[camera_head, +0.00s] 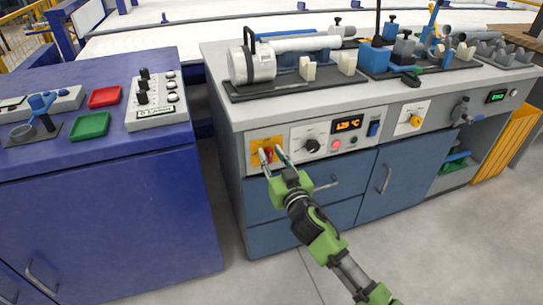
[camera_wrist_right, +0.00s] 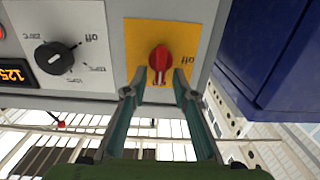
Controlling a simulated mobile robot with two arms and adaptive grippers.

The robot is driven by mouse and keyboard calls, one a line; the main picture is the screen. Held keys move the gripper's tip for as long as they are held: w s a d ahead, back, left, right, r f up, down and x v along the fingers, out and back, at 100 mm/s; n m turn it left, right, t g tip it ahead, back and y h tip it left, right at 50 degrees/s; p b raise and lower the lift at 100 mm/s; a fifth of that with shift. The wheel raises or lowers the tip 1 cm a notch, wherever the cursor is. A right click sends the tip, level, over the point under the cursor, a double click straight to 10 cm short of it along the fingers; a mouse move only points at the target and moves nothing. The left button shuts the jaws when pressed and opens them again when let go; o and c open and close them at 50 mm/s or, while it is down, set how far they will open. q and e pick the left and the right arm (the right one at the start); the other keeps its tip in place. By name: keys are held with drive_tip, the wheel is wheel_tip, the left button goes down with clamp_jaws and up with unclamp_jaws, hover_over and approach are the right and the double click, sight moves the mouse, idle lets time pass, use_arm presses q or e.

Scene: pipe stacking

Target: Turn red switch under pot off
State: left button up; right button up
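The red switch (camera_head: 268,154) is on a yellow plate (camera_head: 257,143) at the left end of the grey counter's front panel. In the wrist view the red knob (camera_wrist_right: 160,58) stands on the yellow plate (camera_wrist_right: 140,32), with an upside-down "off" label to its right. Its grip lies along the picture's vertical. My right gripper (camera_head: 272,155) is in front of it; in the wrist view its fingers (camera_wrist_right: 156,86) are apart, their tips on either side of the knob's lower end. I cannot tell whether they touch it. A white cylindrical vessel (camera_head: 262,64) lies on the counter above. My left gripper is not in view.
A black dial (camera_head: 312,146), an orange temperature display (camera_head: 348,124) and small buttons sit right of the switch. Another yellow-plated switch (camera_head: 415,121) is farther right. A blue cabinet (camera_head: 100,200) stands at left, across a gap. Open floor lies in front.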

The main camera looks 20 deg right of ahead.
drive_tip(key=shift+w, duration=0.15)
drive_tip(key=shift+c, duration=0.4)
clamp_jaws()
